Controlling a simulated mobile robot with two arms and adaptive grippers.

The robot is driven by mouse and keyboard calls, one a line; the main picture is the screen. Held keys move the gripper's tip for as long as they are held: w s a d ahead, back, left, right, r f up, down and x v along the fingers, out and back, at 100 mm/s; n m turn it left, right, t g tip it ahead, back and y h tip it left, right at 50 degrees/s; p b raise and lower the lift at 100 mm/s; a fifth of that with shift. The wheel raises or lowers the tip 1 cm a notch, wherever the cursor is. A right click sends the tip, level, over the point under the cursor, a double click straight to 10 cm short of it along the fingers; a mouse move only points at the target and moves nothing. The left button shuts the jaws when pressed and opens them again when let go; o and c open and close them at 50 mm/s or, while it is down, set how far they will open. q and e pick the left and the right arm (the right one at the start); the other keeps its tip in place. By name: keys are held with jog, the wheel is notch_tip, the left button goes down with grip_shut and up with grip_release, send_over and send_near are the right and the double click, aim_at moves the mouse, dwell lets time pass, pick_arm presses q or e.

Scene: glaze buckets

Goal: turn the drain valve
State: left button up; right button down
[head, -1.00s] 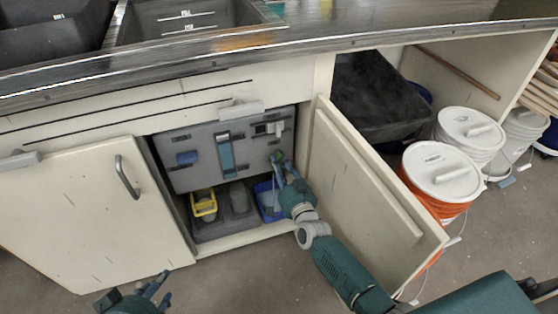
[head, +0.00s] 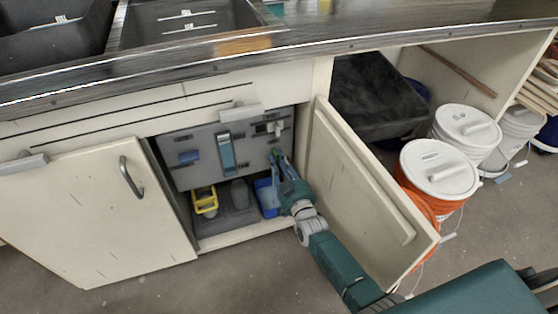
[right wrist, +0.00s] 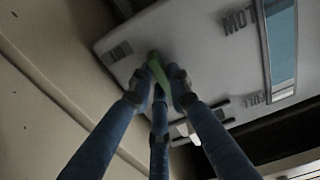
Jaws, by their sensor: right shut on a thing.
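The drain valve's green handle (right wrist: 157,70) stands out from the grey panel in the right wrist view. My right gripper (right wrist: 164,84) is shut on it, with the blue fingers around the handle. In the head view my right gripper (head: 276,157) reaches into the open cabinet at the panel's lower right, and its fingers mostly hide the handle. The grey panel (head: 205,174) also carries a blue knob (head: 189,157), a tall blue strip (head: 227,152) and a small white fitting (head: 276,127). My left gripper is out of view.
The open cabinet door (head: 365,190) stands close to the right of my right arm. Below the panel are a yellow caddy (head: 205,201) and a blue bin (head: 266,199). Lidded buckets (head: 438,170) stand at the right.

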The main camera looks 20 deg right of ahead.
jog(key=shift+f, duration=0.15)
jog(key=c, duration=1.6)
grip_release()
jog(key=shift+c, duration=0.2)
jog(key=shift+s, duration=0.15)
jog(key=s, duration=1.1)
jog(key=shift+s+d, duration=0.2)
jog(key=shift+s, duration=0.2)
